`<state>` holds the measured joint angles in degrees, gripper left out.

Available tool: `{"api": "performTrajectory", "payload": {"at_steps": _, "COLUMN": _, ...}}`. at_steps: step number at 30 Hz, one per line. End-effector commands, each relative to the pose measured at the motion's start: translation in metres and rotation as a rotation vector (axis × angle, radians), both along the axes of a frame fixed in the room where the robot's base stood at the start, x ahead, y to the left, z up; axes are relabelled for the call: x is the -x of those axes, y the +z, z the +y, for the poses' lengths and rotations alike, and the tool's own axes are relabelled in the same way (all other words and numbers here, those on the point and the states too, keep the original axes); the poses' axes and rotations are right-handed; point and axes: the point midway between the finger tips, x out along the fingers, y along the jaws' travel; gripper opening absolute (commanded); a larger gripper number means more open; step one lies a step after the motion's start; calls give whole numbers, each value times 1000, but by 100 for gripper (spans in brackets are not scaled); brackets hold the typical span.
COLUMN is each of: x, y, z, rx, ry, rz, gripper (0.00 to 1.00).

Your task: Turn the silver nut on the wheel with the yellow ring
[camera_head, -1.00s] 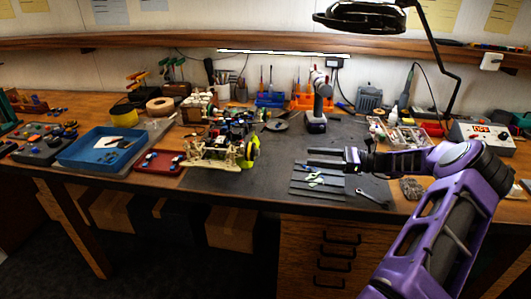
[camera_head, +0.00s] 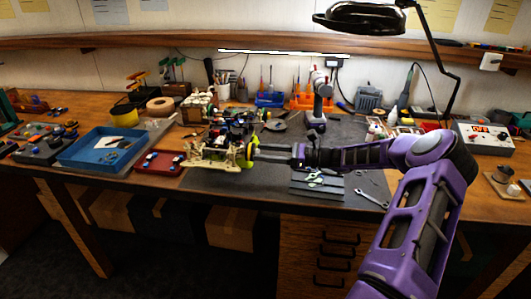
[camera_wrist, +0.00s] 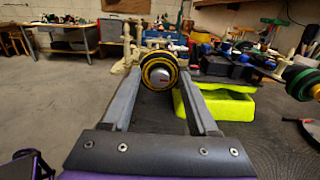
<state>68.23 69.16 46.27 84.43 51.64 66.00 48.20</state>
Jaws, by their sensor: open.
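The RC racecar (camera_head: 208,155), with a cream frame, stands on the dark mat in the head view. Its wheel with the yellow ring (camera_head: 252,148) is at the car's right end. In the wrist view this wheel (camera_wrist: 148,62) is black with a yellow ring and faces me. The silver nut (camera_wrist: 162,76) shows at its centre. My gripper (camera_head: 262,153) is open and level, with its fingers pointing left at the wheel. In the wrist view the open fingers (camera_wrist: 160,78) lie on either side of the wheel and nut; I cannot tell whether they touch.
A bright yellow-green part (camera_wrist: 222,104) lies right of the wheel, close to my right finger. Another wheel (camera_wrist: 302,82) is at the far right. A slatted grey tray (camera_head: 318,187) and a wrench (camera_head: 372,197) are on the mat. A red tray (camera_head: 160,162) is left of the car.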

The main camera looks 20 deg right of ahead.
Motion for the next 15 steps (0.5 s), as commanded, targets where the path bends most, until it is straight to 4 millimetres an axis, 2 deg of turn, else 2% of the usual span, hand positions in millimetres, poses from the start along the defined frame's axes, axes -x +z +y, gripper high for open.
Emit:
{"api": "performTrajectory", "payload": {"at_steps": 5, "x": 0, "y": 0, "z": 0, "rx": 0, "ry": 0, "rz": 0, "gripper": 60}}
{"api": "performTrajectory", "payload": {"at_steps": 15, "x": 0, "y": 0, "z": 0, "rx": -1, "ry": 0, "rz": 1, "gripper": 0}}
